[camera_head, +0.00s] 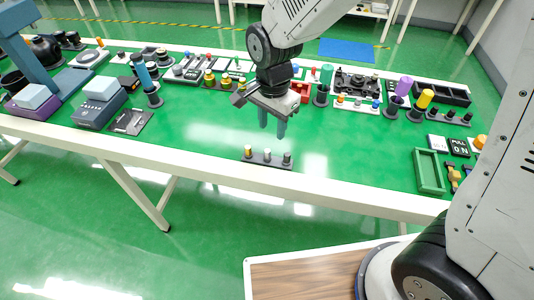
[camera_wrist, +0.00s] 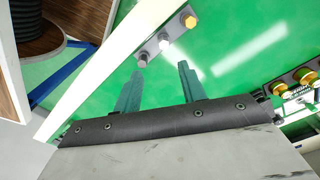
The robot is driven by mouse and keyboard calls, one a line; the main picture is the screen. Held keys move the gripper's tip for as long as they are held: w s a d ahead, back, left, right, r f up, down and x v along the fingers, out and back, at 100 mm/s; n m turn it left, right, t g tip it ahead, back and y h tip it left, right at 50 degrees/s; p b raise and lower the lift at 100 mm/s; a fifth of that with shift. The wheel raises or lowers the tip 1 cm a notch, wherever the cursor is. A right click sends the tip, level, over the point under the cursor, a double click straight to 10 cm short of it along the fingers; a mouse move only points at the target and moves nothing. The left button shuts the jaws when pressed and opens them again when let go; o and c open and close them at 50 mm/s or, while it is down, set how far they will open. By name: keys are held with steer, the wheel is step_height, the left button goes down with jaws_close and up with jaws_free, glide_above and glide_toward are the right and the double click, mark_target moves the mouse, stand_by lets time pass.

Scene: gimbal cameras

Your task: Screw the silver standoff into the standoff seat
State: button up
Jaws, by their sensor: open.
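A dark strip rack (camera_head: 258,161) lies near the front edge of the green table, holding a gold, a white and a silver upright piece. The silver standoff (camera_head: 287,157) appears to be the right-hand piece; in the wrist view it appears as the greyish piece (camera_wrist: 143,60) nearest the left fingertip. My gripper (camera_head: 272,122) is open and empty, pointing down above the table, apart from the rack and behind it in the head view. Its two teal fingers (camera_wrist: 160,68) show in the wrist view. I cannot tell which fixture is the standoff seat.
A green open tray (camera_head: 429,188) stands at the right front. A blue-grey device (camera_head: 99,111) stands at the left. Several fixtures line the back, including a row with gold pieces (camera_head: 226,83). The green surface around the rack is clear.

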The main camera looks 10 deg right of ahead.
mark_target(267, 151)
steer(key=f, duration=0.6)
steer(key=a+f, duration=0.1)
steer(key=f, duration=0.2)
steer(key=shift+a, duration=0.1)
jaws_close()
